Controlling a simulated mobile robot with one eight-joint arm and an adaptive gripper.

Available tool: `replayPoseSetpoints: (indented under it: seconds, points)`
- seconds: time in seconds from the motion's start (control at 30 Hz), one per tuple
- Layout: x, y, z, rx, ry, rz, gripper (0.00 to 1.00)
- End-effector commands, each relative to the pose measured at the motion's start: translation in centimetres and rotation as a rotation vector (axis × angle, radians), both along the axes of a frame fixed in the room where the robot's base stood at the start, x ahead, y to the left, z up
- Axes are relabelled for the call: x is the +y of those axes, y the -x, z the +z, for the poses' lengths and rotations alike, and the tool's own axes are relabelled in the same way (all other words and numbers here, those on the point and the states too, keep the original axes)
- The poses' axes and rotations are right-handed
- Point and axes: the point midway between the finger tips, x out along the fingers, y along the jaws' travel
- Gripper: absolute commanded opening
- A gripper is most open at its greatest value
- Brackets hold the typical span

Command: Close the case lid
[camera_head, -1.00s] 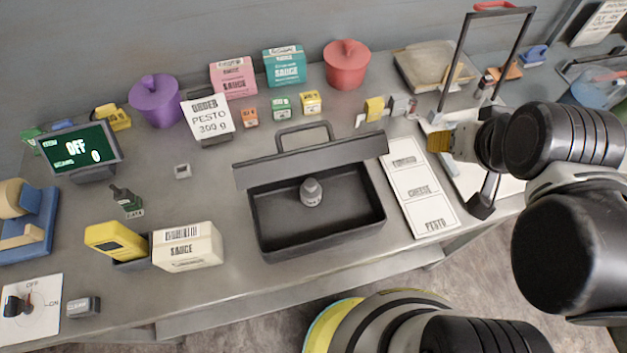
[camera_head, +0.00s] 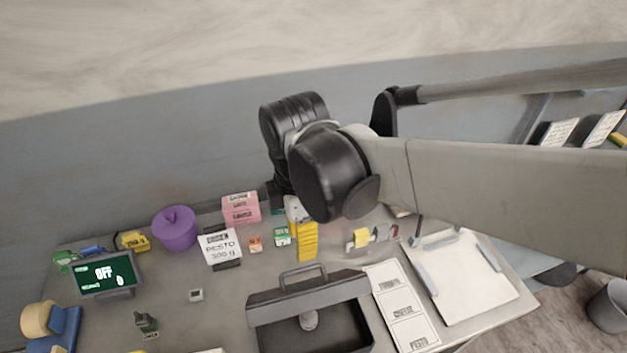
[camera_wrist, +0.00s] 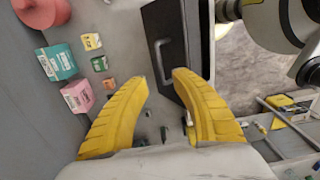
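The case (camera_head: 334,340) is a dark grey tray on the counter, with a small grey jar (camera_head: 309,320) inside. Its lid (camera_head: 308,298) stands raised along the back edge, with a handle (camera_head: 303,272) on top. In the wrist view the lid (camera_wrist: 166,27) and its handle (camera_wrist: 162,62) show at the upper middle. My gripper (camera_head: 306,252) hangs behind the lid, apart from it. Its yellow fingers (camera_wrist: 160,85) are spread wide in the wrist view with nothing between them. The front of the case is cut off by the head view's lower edge.
A purple pot (camera_head: 176,229), pink box (camera_head: 241,208) and several small boxes stand along the back. The label card (camera_head: 402,308) lies right of the case, with a white board (camera_head: 465,278) beyond.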

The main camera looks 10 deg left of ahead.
Motion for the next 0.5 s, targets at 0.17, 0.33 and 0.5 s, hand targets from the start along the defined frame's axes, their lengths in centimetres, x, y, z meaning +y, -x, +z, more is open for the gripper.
replayPoseSetpoints:
  seconds: [0.17,0.33,0.5]
  points:
    - [-0.1,0.0,-3.8,-0.001,0.0,-0.004,0.31]
    - [-0.1,0.0,-7.0,-0.001,-0.002,-0.005,0.31]
    - [-0.1,0.1,-9.0,-0.001,-0.002,-0.006,0.31]
